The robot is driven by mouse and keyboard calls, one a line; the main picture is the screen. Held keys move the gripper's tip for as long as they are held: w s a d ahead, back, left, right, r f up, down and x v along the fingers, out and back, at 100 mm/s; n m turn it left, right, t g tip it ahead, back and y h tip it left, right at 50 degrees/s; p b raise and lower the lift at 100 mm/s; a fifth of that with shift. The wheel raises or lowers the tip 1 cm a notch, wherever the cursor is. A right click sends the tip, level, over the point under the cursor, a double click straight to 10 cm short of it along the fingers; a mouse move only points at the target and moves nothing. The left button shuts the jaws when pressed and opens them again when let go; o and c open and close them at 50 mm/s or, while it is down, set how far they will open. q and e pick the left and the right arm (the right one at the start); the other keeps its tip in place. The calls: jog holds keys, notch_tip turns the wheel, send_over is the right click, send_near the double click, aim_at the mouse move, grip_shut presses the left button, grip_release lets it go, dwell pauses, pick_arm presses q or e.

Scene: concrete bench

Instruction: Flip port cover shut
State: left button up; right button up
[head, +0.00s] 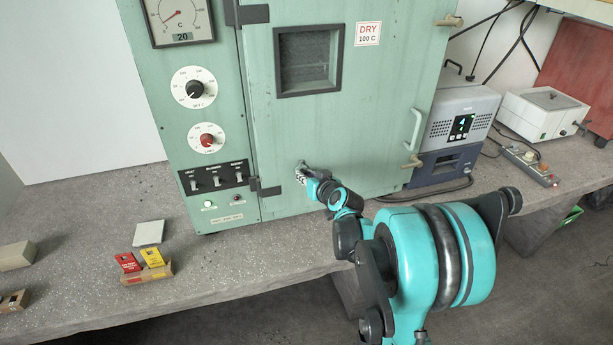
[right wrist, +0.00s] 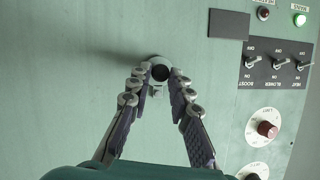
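In the right wrist view, a small round port (right wrist: 160,61) with a pale ring and a dark centre is on the green oven door (right wrist: 75,60). A small pale piece shows just below the ring, but I cannot tell whether it is the cover. My right gripper (right wrist: 160,82) has its fingers on either side of the port, with a gap between the tips. Nothing is clearly held, and contact with the ring cannot be told. In the head view my right gripper (head: 300,174) is at the lower door and hides most of the port. My left gripper is out of view.
The oven's control panel (head: 213,178) with switches and dials is left of the door. Door handles (head: 415,130) are at its right edge. Small boxes (head: 147,272) stand on the bench at left. A grey-blue device (head: 455,130) stands right of the oven.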

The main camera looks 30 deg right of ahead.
jog(key=shift+o, duration=1.3)
jog(key=v, duration=1.2)
